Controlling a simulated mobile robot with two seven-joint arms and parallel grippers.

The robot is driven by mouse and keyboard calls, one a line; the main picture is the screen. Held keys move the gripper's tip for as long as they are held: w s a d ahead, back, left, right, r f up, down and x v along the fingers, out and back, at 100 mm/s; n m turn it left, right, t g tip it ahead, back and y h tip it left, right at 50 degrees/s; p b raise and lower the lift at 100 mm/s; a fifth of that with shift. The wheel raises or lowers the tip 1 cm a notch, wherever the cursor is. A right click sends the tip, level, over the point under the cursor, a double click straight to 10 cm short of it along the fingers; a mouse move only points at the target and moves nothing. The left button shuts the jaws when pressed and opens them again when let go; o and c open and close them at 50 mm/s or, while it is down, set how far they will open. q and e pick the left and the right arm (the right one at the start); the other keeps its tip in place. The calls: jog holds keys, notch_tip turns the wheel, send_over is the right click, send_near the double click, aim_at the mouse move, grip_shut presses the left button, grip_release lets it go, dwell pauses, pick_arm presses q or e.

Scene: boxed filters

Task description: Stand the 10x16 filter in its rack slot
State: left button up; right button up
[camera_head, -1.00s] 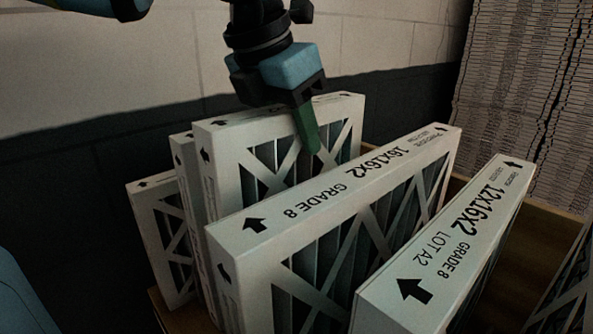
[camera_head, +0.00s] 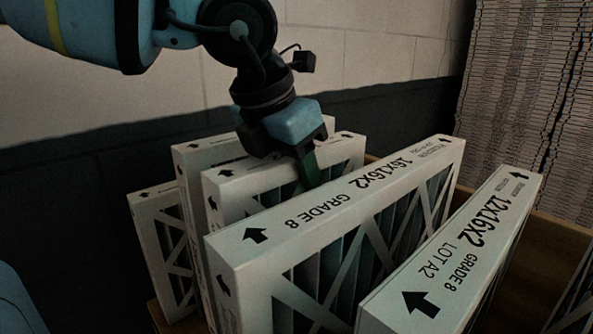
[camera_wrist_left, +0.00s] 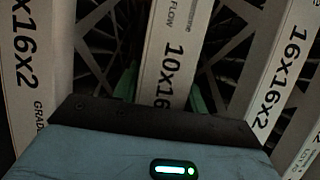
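The 10x16 filter (camera_head: 222,187) stands upright in the row, between a white filter behind it and the 16x16x2 filter (camera_head: 335,190) in front. Its label shows in the left wrist view (camera_wrist_left: 172,60). My left gripper (camera_head: 308,165) is over its top edge, with green fingers on either side, shut on it. The fingers also show in the left wrist view (camera_wrist_left: 160,92). The filter's lower part is hidden behind the 16x16x2 filter, so I cannot see how it sits in the slot. My right gripper is not in view.
The 12x16x2 filter (camera_head: 470,235) stands to the right. The filter behind (camera_head: 190,158) and a smaller one (camera_head: 150,200) at far left stand close by. The wooden rack (camera_head: 540,238) shows at the right. A wall is behind; stacked sheets (camera_head: 525,90) stand at back right.

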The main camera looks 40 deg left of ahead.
pick_arm(q)
jog(key=o, duration=0.3)
jog(key=shift+o, duration=0.2)
jog(key=shift+r, duration=0.2)
jog(key=p+v, duration=0.2)
jog(key=v, duration=1)
